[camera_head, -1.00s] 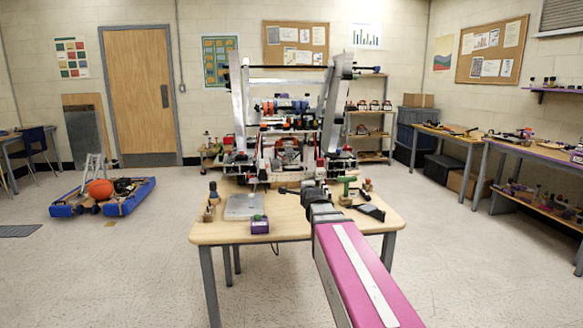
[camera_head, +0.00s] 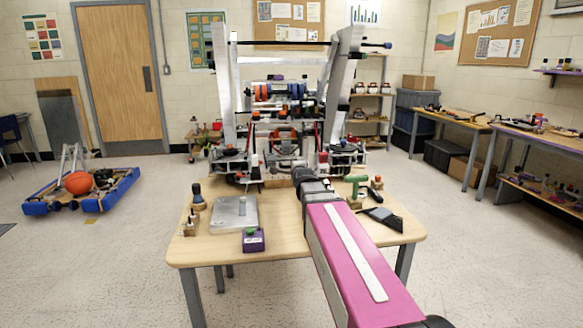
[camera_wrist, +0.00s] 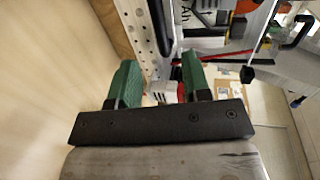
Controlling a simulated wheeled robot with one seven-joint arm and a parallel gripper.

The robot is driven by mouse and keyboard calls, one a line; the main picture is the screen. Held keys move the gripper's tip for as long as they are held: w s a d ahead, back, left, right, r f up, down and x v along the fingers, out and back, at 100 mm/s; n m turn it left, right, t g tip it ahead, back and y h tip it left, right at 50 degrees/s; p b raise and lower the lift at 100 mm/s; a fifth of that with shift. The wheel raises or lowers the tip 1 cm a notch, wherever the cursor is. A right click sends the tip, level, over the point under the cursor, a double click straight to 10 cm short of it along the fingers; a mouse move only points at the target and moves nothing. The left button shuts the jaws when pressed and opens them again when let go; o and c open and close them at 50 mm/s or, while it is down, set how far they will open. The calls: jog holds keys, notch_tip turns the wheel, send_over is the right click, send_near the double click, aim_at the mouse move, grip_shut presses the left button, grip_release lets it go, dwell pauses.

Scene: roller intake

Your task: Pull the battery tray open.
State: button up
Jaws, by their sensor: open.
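The battery tray cannot be clearly told apart in the head view. My gripper (camera_head: 303,174) reaches over the table towards the machine's low front, its fingers hard to make out there. In the wrist view my gripper (camera_wrist: 160,64) is open, with two green fingers apart. A white-and-red part (camera_wrist: 165,92) shows between them; contact cannot be told. Beyond the fingers are a perforated metal rail (camera_wrist: 150,30) and a dark block with white lettering (camera_wrist: 205,18).
On the table are a grey plate (camera_head: 222,216), a purple box (camera_head: 253,240), a dark bottle (camera_head: 197,196), a green tool (camera_head: 357,186) and a black flat item (camera_head: 383,217). A blue-bumpered robot (camera_head: 85,188) is on the floor at left. Benches stand at right.

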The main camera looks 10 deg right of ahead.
jog(key=x, duration=0.9)
jog(key=shift+w, duration=0.35)
grip_shut()
